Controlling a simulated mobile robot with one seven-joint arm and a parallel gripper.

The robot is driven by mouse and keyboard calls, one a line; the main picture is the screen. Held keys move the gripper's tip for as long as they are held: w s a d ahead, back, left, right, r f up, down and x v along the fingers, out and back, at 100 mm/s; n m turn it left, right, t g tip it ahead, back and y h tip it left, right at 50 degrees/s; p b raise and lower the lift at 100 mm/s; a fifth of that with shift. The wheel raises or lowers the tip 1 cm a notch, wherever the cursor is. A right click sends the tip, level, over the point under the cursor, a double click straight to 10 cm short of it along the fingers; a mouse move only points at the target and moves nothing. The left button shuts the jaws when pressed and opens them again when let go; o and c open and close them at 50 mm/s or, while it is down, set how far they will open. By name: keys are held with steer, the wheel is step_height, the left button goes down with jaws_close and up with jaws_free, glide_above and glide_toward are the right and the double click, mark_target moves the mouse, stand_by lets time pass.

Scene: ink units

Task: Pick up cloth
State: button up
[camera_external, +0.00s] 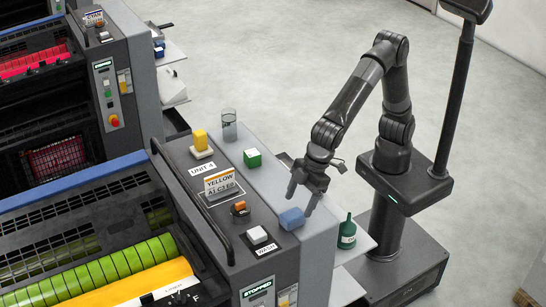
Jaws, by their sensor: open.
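A small blue bundle (292,218), which looks like the cloth, lies on the right edge of the grey press-unit top. My gripper (300,204) points down just above and behind it. Its two fingers are spread apart with nothing between them. The fingertips appear close to the cloth's far side; I cannot tell whether they touch it. The cloth's near side is in plain view.
A green bottle (347,234) stands to the right on a lower white shelf. A green box (252,158) and a clear glass (229,126) stand farther back on the light ledge.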

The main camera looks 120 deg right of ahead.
mark_target(293, 214)
steer(key=shift+d+x, duration=0.15)
steer(key=shift+x, duration=1.35)
steer(key=shift+d+x, duration=0.15)
steer(key=shift+x, duration=1.35)
steer(key=shift+c, duration=0.4)
steer(key=c, duration=1)
steer(key=shift+r, duration=0.1)
